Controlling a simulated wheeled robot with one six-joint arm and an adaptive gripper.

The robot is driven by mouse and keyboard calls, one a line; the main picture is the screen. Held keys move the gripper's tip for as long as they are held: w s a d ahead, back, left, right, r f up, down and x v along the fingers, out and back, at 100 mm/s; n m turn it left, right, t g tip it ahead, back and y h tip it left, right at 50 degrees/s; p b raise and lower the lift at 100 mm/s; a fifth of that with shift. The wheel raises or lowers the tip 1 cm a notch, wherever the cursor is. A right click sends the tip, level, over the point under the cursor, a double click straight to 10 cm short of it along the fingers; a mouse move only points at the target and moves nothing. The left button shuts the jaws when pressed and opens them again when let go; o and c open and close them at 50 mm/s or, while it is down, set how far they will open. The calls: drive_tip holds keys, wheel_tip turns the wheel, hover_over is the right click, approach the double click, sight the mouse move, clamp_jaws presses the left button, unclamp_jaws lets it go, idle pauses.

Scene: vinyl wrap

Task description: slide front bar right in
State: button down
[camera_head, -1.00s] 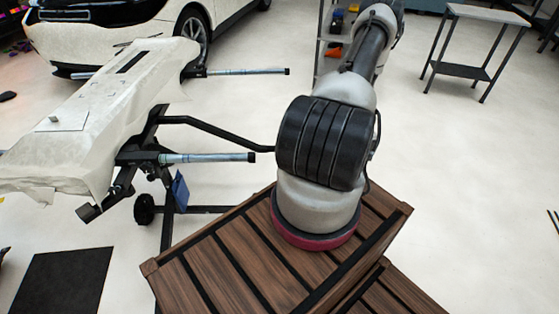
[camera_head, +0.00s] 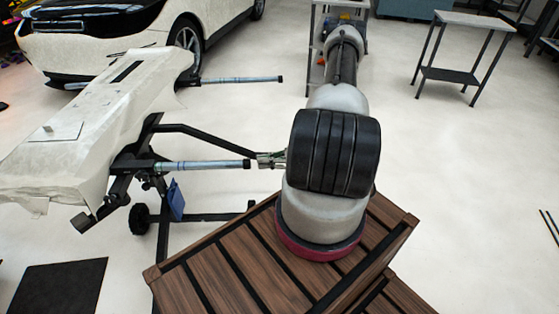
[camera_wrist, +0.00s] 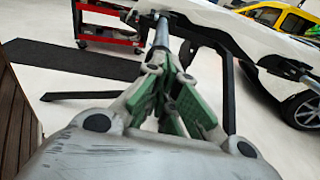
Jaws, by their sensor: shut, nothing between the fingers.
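Two silver bars stick out to the right from the black stand under a white wrapped panel (camera_head: 75,125). The nearer bar (camera_head: 205,165) ends just left of my gripper (camera_head: 259,159); the farther bar (camera_head: 238,79) lies beyond it. My gripper is shut and empty, its fingers pointing at the nearer bar's free end. In the wrist view the green-padded fingers (camera_wrist: 168,75) are in line with the same bar (camera_wrist: 161,34), whose end they cover. I cannot tell whether the fingertips touch it.
The black stand (camera_head: 200,137) has a slanting arm behind my gripper. A wooden slatted crate (camera_head: 215,275) lies below my arm. A white car (camera_head: 100,45) stands behind the panel. A small table (camera_head: 480,20) stands far right. The floor on the right is open.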

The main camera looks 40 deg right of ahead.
sight(206, 162)
drive_tip(key=shift+x, duration=1)
drive_tip(key=x, duration=0.6)
drive_tip(key=r+x, duration=0.1)
drive_tip(key=x, duration=1.1)
drive_tip(key=shift+w+r, duration=0.25)
drive_tip(key=shift+a, duration=0.1)
